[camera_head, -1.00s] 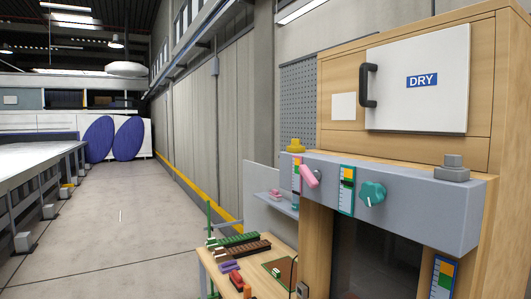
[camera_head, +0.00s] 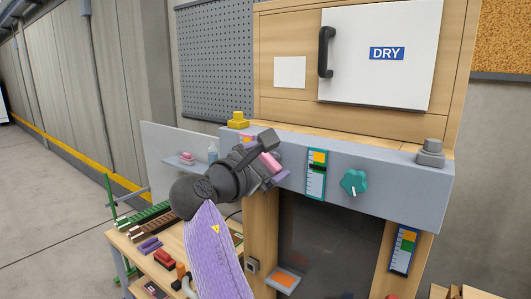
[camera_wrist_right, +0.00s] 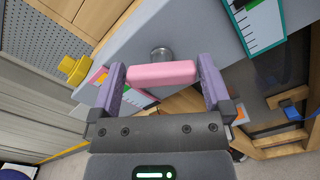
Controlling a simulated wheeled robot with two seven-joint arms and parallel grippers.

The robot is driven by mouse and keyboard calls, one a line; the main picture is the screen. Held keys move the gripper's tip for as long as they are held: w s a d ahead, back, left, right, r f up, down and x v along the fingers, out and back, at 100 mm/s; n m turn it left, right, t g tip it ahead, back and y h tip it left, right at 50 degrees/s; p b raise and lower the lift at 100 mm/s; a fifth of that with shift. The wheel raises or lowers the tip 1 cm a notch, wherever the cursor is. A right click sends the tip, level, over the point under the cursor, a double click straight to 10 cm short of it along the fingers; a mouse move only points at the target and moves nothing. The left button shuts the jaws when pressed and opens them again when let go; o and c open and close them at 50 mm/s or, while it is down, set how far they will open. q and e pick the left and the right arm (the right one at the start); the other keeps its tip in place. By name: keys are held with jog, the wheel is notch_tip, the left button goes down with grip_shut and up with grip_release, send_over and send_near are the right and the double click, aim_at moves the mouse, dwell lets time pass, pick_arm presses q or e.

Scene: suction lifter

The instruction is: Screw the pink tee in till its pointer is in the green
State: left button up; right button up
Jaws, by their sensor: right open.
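The pink tee (camera_wrist_right: 160,73) is a rounded crossbar on a short metal stem in the front of the grey beam (camera_wrist_right: 185,22). It also shows in the head view (camera_head: 269,162), partly behind my right gripper. My right gripper (camera_head: 272,166) is open at the tee. In the right wrist view its two purple fingers (camera_wrist_right: 162,76) stand on either side of the bar's ends, with slim gaps. The pink-edged gauge (camera_wrist_right: 98,76) beside the tee is mostly hidden by the gripper, and I cannot read its pointer. My left gripper is not in view.
A teal-edged gauge (camera_head: 316,173) and teal knob (camera_head: 354,182) sit to the right on the beam. A yellow knob (camera_head: 238,120) and grey knob (camera_head: 430,152) stand on top. A wooden bench (camera_head: 150,265) with coloured parts is below left.

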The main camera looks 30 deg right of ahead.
jog(key=shift+d, duration=0.3)
jog(key=c, duration=1)
jog(key=shift+o, duration=0.2)
